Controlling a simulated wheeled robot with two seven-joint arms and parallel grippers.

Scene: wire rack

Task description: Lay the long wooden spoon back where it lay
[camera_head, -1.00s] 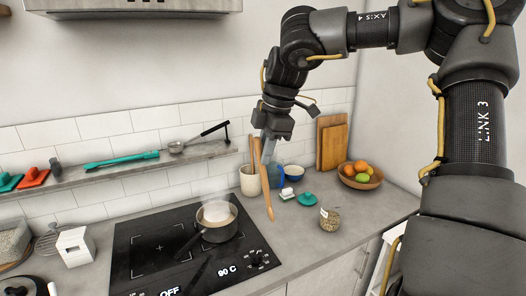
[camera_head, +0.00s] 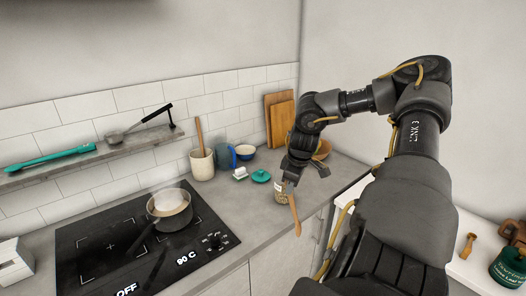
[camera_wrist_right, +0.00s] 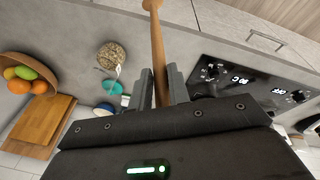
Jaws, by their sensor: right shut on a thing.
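My right gripper (camera_head: 289,177) is shut on the long wooden spoon (camera_head: 295,219), which hangs steeply down from it in the head view, in front of the counter's front edge. In the right wrist view the spoon (camera_wrist_right: 158,52) runs up from between the two fingers (camera_wrist_right: 160,88) and out at the top edge. Its far end is cut off there. My left gripper is not in view.
A glass jar (camera_head: 281,193) stands just behind the spoon. A crock (camera_head: 202,165) with another wooden handle, a teal lid (camera_head: 261,176) and a steaming pot (camera_head: 173,216) are farther left. At right, a white surface (camera_head: 468,272) bears a small wooden object (camera_head: 467,246) and a green canister (camera_head: 508,268).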

